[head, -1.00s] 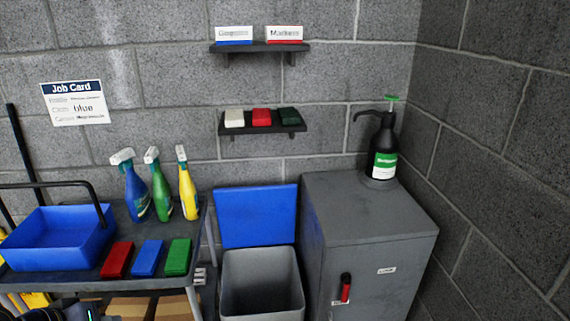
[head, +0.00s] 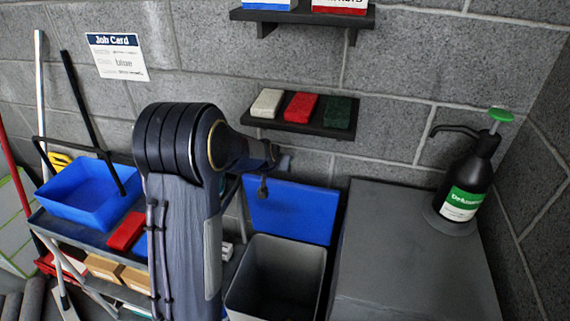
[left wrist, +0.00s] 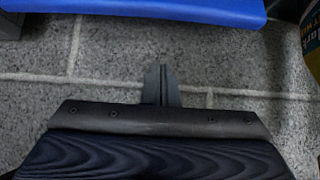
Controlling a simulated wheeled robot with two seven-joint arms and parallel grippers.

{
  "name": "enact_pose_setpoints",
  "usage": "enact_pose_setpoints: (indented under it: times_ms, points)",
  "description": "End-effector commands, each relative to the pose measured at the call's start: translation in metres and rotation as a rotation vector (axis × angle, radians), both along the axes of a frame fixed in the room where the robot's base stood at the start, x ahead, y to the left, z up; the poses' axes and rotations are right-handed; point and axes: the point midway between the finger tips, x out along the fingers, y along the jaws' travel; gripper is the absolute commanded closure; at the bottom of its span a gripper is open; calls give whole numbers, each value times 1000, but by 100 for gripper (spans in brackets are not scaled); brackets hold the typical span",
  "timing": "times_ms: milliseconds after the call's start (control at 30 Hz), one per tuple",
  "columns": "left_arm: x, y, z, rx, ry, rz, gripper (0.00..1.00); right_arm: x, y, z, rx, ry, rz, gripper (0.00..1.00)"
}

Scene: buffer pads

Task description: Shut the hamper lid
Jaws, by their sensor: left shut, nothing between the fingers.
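The hamper is a grey open bin (head: 278,272) on the floor between the cart and the cabinet. Its blue lid (head: 292,212) stands raised against the wall behind the bin. My left arm rises in front of the cart, and my left gripper (head: 284,162) is at the wall, just above the lid's top edge; its tips are small in the head view. In the left wrist view the left gripper (left wrist: 162,84) is shut and empty before the wall, with a blue panel, apparently the lid (left wrist: 150,10), along the top edge. My right gripper is not in view.
A grey cabinet (head: 410,250) with a black pump bottle (head: 464,190) stands right of the bin. A shelf with sponges (head: 303,127) is above the gripper. The cart with a blue tub (head: 90,195) is left, partly hidden by my arm.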

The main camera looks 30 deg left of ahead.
Motion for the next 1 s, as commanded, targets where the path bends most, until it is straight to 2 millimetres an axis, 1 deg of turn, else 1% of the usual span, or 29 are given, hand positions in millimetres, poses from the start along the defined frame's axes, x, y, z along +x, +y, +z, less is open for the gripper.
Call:
enact_pose_setpoints:
  times_ms: [33, 100, 367, 400, 500, 600, 700, 800, 1000]
  points:
    - [8, 3, -10, 1, 3, 3, 100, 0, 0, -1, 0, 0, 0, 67]
    - [17, 5, -20, 0, 4, 2, 100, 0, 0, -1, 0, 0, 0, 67]
    - [51, 12, -50, -1, 4, 0, 100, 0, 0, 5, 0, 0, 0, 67]
    - [50, 13, -51, -3, 2, 1, 100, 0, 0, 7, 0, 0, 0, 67]
    - [34, 8, -51, -4, 2, 1, 100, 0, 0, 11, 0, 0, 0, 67]
    - [23, 6, -54, -3, 2, 1, 100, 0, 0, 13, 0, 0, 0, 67]
    - [17, 4, -55, -4, 1, 1, 100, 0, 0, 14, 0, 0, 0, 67]
    - [13, 3, -56, -3, 1, -1, 100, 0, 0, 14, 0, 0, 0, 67]
    - [13, 2, -56, -2, 0, -1, 100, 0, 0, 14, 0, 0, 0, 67]
